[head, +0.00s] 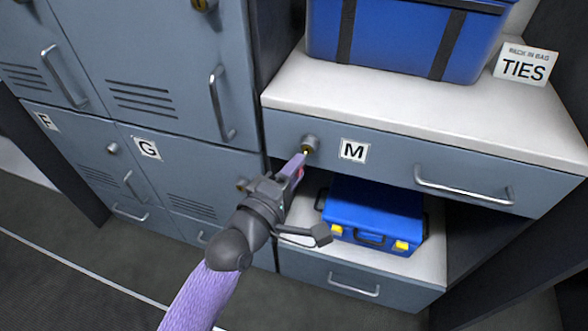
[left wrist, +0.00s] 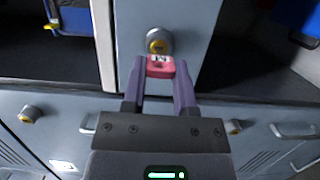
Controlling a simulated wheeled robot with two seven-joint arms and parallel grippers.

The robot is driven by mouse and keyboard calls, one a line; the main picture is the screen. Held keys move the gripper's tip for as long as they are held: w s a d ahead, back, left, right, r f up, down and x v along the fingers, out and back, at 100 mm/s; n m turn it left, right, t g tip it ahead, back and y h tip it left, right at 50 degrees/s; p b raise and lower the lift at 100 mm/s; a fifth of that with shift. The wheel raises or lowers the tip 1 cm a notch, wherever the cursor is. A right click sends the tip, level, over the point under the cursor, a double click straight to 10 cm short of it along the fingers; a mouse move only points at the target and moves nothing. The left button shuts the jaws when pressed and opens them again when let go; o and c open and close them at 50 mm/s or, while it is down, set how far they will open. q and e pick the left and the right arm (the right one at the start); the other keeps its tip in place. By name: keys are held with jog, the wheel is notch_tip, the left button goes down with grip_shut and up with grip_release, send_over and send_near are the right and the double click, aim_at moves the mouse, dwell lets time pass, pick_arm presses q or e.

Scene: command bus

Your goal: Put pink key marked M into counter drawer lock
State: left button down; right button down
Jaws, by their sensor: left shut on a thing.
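My left gripper (head: 299,165) is shut on the pink key and holds it at the lock of the counter drawer. In the left wrist view, the pink key (left wrist: 160,66) sits between the two purple fingers (left wrist: 160,80), with part of a dark mark showing on its head. The drawer lock (left wrist: 158,42), a grey cylinder with a brass face, is just beyond the key; it also shows in the head view (head: 310,143).
A blue case (head: 374,215) sits on the shelf below the drawer. A blue bin (head: 405,35) and a TIES sign (head: 523,65) stand on the counter top (head: 420,108). Grey lockers (head: 150,70), some with locks and handles, fill the left.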

jog(key=shift+r, duration=0.2)
jog(key=shift+a, duration=0.35)
pick_arm(q)
jog(key=shift+w+d, duration=0.2)
jog(key=shift+w, duration=0.35)
pick_arm(e)
jog(key=shift+w+d+f, duration=0.1)
jog(key=shift+d+f, duration=0.05)
jog(key=shift+d, duration=0.25)
jog(key=shift+a, duration=0.15)
jog(key=shift+a, duration=0.25)
pick_arm(q)
jog(key=shift+w+d, duration=0.15)
jog(key=shift+w, duration=0.4)
pick_arm(e)
jog(key=shift+d, duration=0.35)
